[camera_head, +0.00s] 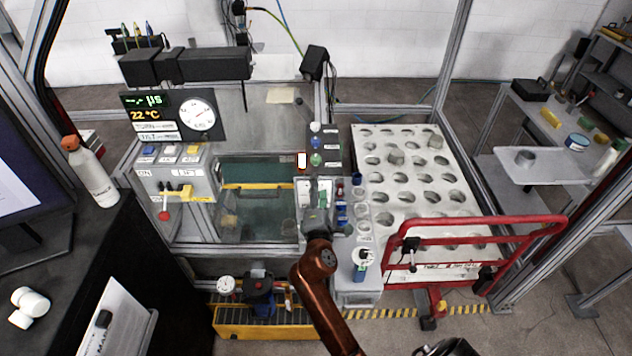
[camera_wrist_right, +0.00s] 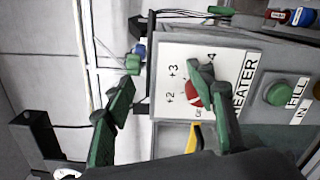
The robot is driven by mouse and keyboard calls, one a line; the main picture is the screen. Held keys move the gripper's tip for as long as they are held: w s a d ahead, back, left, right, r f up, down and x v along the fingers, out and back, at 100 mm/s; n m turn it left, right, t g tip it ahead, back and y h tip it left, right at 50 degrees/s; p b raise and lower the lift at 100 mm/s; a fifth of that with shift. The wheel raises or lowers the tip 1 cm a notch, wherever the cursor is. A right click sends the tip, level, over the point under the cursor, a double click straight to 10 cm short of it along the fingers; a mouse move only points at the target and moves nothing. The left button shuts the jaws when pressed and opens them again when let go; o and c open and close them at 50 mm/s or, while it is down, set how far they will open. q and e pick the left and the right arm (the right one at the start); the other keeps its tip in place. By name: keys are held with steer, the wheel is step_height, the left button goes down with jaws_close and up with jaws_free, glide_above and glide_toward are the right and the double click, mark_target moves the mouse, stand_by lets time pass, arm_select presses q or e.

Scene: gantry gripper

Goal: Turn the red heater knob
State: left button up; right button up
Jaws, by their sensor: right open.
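The red heater knob (camera_wrist_right: 193,95) is on a white panel (camera_wrist_right: 178,72) marked HEATER, with numbers around the knob. It shows in the right wrist view, partly covered by one green finger. My right gripper (camera_wrist_right: 164,72) is open, with one finger over the knob's edge and the other left of the panel. Contact with the knob cannot be told. In the head view my right gripper (camera_head: 317,205) is in front of the small control panel and hides the knob there. My left gripper is not in view.
A green FILL button (camera_wrist_right: 278,94) is right of the knob in the wrist view. In the head view, a glass-fronted tank (camera_head: 265,205) stands left of my right gripper. A white perforated table (camera_head: 425,150) and a red frame (camera_head: 478,222) are to the right.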

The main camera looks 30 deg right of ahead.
steer(key=r, duration=0.2)
steer(key=a+r, duration=0.1)
steer(key=r, duration=0.2)
steer(key=shift+w+a, duration=0.15)
steer(key=shift+a, duration=0.05)
